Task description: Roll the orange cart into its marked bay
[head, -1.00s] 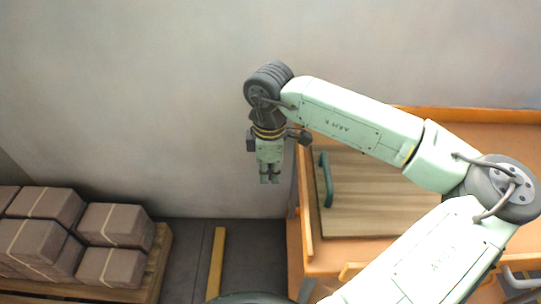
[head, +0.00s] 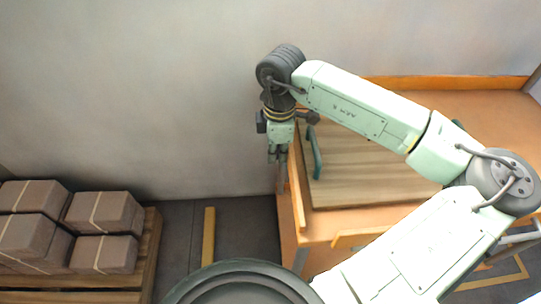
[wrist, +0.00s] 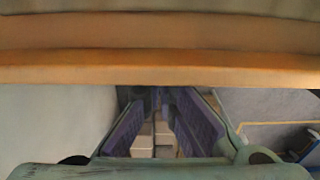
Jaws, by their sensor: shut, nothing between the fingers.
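The orange cart (head: 465,105) fills the right of the head view, its back rim close to the wall. A wooden board with a green handle lies on it. My arm hides part of its top. My gripper (head: 278,160) points down, shut and empty, just outside the cart's left edge; I cannot tell if it touches. An orange bar (wrist: 160,65), seemingly the cart's rim, crosses the wrist view above the fingers. On the floor, a yellow strip (head: 208,237) lies left of the cart and yellow lines (head: 495,283) show at lower right; I cannot tell which mark the bay.
Strapped brown boxes (head: 102,212) are stacked on a wooden pallet (head: 148,255) at lower left. A pale wall (head: 130,90) runs behind everything. Dark floor (head: 178,235) is clear between pallet and cart.

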